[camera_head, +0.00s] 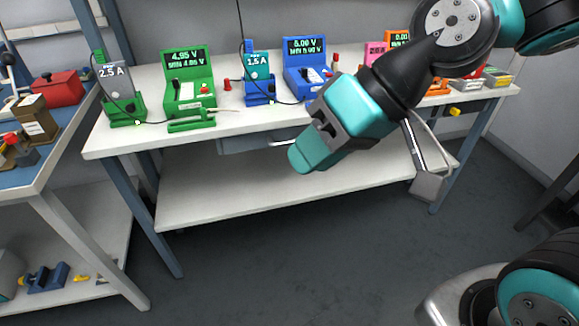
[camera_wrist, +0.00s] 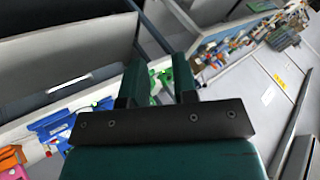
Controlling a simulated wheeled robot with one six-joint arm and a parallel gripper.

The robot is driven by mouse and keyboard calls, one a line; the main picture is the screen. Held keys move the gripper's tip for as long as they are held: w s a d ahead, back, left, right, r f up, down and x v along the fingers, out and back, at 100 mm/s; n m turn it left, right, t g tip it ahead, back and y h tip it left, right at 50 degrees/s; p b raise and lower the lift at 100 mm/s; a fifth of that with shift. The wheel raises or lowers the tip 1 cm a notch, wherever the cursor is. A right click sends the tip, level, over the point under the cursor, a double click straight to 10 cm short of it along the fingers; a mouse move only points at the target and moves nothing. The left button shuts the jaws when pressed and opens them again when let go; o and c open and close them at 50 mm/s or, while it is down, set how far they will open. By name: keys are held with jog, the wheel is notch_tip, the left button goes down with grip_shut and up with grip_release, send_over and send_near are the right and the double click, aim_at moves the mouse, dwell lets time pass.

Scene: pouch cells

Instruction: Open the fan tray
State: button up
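Nothing in view is plainly marked as a fan tray. A shallow grey drawer-like unit (camera_head: 245,143) hangs under the front edge of the bench, with a pale bar handle (camera_head: 285,143) on its front; it looks pushed in, and my gripper covers its right part. A pale bar (camera_wrist: 68,84) in the wrist view may be the same handle. My gripper (camera_head: 303,160) is in front of the bench edge, pointing down and left. In the wrist view my gripper (camera_wrist: 158,75) shows two teal fingers with an empty gap between them. I see no contact with the handle.
The white bench top (camera_head: 150,138) carries a green meter (camera_head: 188,80), a blue meter (camera_head: 308,72) and other coloured devices. A lower shelf (camera_head: 230,190) is bare. A side bench (camera_head: 40,165) stands at left. The grey floor (camera_head: 300,265) in front is clear.

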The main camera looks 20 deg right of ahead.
jog(key=w+d+f+m+t+y+b, duration=0.15)
jog(key=w+f+m+t+b, duration=0.35)
jog(key=f+b, duration=0.5)
jog(key=w+d+f+m+t+y+b, duration=0.1)
jog(key=w+f+m+t+y+b, duration=0.15)
jog(key=w+f+b, duration=0.65)
jog(key=w+d+f+m+t+h+b, duration=0.4)
jog(key=d+f+m+t+b, duration=0.7)
jog(key=b, duration=0.6)
jog(key=w+a+r+p, duration=0.1)
jog(key=w+a+p, duration=0.1)
jog(key=w+p, duration=0.2)
jog(key=w+a+r+g+p, duration=0.1)
jog(key=w+r+p, duration=0.1)
jog(key=w+p, duration=0.2)
jog(key=w+a+r+n+g+p, duration=0.1)
jog(key=w+p, duration=0.3)
jog(key=w, duration=0.4)
jog(key=shift+a+r, duration=0.75)
jog(key=shift+a, duration=0.1)
jog(key=shift+s, duration=0.1)
grip_shut()
